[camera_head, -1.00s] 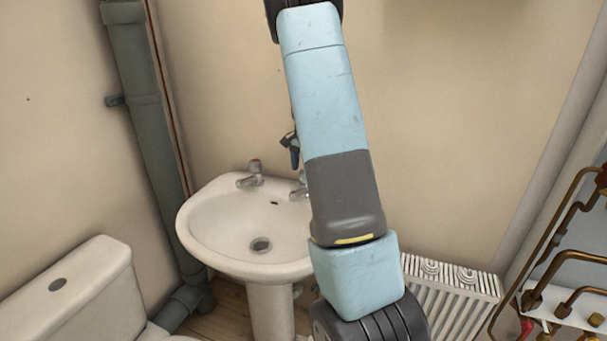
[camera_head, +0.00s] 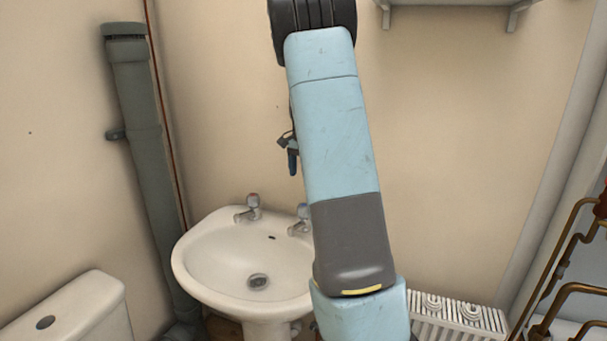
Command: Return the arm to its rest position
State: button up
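My arm (camera_head: 335,150) stands nearly upright in the middle of the head view, in light blue and grey links. It hides part of the wall and the sink's right side. A small dark part with a bluish tip, seemingly my gripper (camera_head: 290,158), shows at the arm's left edge, above the sink taps. The rest of it is hidden behind the arm, so I cannot see whether it is open or shut, or whether it holds anything.
A white sink (camera_head: 215,265) with two taps stands behind the arm. A toilet cistern (camera_head: 70,315) is at lower left, near a grey waste pipe (camera_head: 145,150). A radiator (camera_head: 460,318) and copper pipes (camera_head: 560,265) are at right. A shelf (camera_head: 450,3) is at the top.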

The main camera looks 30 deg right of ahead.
jog(key=s+a+r+n+t, duration=0.3)
jog(key=s+a+r+n, duration=0.3)
jog(key=s+a+r, duration=0.8)
jog(key=s+a+n+t, duration=0.1)
jog(key=s+a+n, duration=0.1)
jog(key=s, duration=0.4)
jog(key=s+a+n, duration=0.2)
jog(key=s+a, duration=0.2)
jog(key=s, duration=0.3)
jog(key=s+a+f+n+t, duration=0.1)
jog(key=s+a+n, duration=0.1)
jog(key=s, duration=0.4)
jog(key=shift+s+a+n+t, duration=0.3)
jog(key=shift+a+n, duration=0.1)
jog(key=shift+a, duration=0.3)
jog(key=shift+f, duration=0.1)
